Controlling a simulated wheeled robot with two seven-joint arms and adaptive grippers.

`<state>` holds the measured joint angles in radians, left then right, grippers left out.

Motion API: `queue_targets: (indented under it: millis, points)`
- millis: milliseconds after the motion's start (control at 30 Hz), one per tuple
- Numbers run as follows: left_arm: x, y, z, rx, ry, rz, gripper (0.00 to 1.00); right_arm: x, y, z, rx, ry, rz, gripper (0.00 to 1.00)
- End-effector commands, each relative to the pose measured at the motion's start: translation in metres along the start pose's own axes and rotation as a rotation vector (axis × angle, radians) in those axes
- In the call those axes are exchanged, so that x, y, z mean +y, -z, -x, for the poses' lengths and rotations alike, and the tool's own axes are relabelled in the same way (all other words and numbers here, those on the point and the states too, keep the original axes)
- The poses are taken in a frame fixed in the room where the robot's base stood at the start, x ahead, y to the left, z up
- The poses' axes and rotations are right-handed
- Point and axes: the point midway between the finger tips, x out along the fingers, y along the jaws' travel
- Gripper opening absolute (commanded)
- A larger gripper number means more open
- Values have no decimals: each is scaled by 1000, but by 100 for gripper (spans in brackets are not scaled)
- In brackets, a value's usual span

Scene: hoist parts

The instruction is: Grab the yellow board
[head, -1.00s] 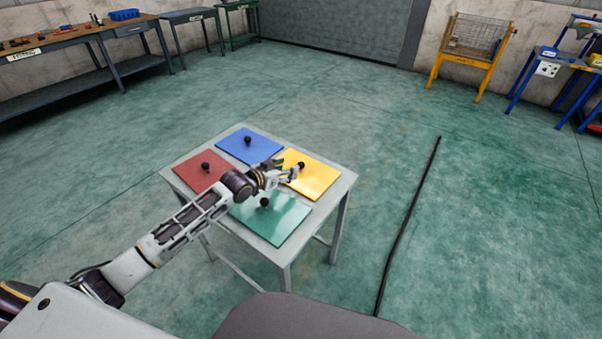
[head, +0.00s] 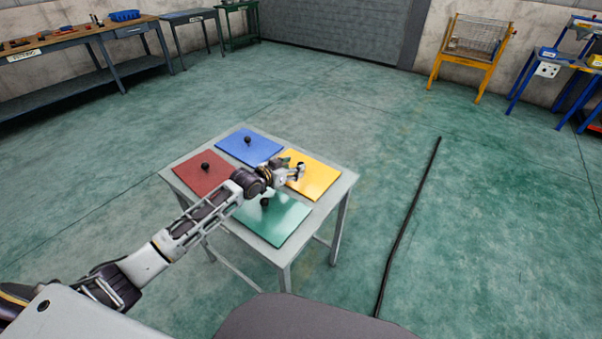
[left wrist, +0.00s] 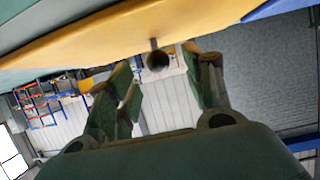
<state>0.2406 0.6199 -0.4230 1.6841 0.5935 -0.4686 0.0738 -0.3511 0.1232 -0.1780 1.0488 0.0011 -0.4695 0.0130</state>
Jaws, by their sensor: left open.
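The yellow board (head: 318,180) lies flat on the far right part of a small grey table (head: 346,183). My left gripper (head: 297,171) is at the board's left part, low over it, and hides the board's knob in the head view. In the left wrist view the yellow board (left wrist: 110,45) runs across the top, and its dark round knob (left wrist: 158,60) shows between the two open fingers of my left gripper (left wrist: 165,80). The fingers look apart from the knob. My right gripper is not in view.
A red board (head: 203,172), a blue board (head: 248,146) and a green board (head: 275,222) share the table, each with a black knob. A dark cable (head: 405,225) lies on the floor at the right. A workbench (head: 80,45) stands at the back left.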

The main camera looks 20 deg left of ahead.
Motion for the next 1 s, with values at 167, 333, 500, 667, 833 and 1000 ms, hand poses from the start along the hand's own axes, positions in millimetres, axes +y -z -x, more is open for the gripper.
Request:
queue_targets:
  millis: [167,333,500,667,833,1000]
  points:
    - [2,-1,-18,1,1,0,52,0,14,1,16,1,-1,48]
    - [2,-1,-30,0,0,0,52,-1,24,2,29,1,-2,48]
    - [2,0,-34,0,0,-1,52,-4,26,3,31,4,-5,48]
    - [2,0,-34,0,0,-1,52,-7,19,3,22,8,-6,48]
    - [2,-1,-34,0,0,-1,52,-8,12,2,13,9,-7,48]
    - [2,-1,-34,0,0,-1,44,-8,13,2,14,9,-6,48]
